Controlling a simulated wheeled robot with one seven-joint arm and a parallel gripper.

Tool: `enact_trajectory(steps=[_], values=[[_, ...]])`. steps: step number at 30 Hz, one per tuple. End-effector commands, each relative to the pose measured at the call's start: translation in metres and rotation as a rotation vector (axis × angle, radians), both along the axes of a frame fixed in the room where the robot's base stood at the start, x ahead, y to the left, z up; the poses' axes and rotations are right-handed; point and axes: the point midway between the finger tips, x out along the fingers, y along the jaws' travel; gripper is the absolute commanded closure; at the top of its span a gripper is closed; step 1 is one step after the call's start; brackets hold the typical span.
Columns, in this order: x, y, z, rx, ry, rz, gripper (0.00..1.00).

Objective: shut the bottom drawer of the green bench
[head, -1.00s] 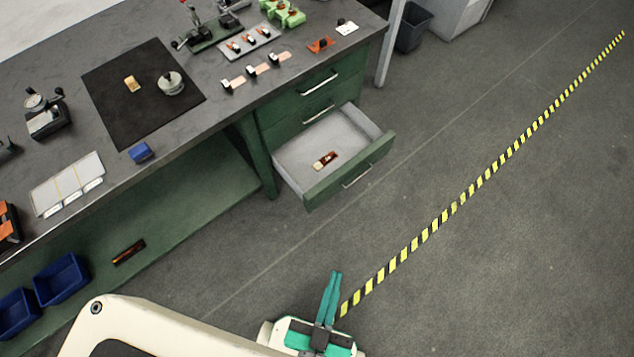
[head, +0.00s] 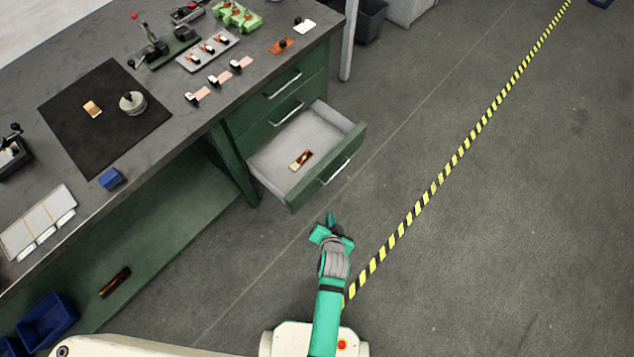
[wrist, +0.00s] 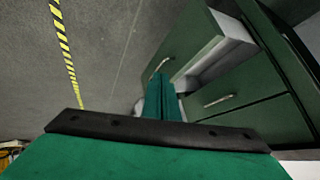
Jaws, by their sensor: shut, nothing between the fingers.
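The green bench (head: 232,165) has its bottom drawer (head: 339,172) pulled out, showing a pale grey inside with a small brown and copper item (head: 301,160) in it. The drawer's front and metal handle face right and toward me. My gripper (head: 330,219) is shut and empty, below the drawer front in the head view and apart from it. In the wrist view, the closed green fingers (wrist: 161,84) point toward the open drawer (wrist: 190,38), overlapping its edge in the picture; contact cannot be told. The drawers above it are shut.
The worktop (head: 140,165) holds a black mat (head: 75,125), fixtures and small parts. Blue bins (head: 47,322) stand on the lower shelf at left. The floor right of the drawer is clear, crossed by yellow-black tape (head: 440,175). A dark bin (head: 370,20) stands beyond the bench.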

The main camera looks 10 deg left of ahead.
Motion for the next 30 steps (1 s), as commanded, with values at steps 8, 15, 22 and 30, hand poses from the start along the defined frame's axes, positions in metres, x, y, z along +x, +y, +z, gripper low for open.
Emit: enact_trajectory(steps=[8,15,22,30], values=[[0.076,0.010,-0.012,0.114,0.134,-0.028,1.00],[0.096,0.014,-0.015,0.148,0.180,-0.034,1.00],[0.112,0.019,-0.035,0.148,0.182,-0.033,1.00],[0.138,0.026,-0.072,0.148,0.181,-0.033,1.00]])
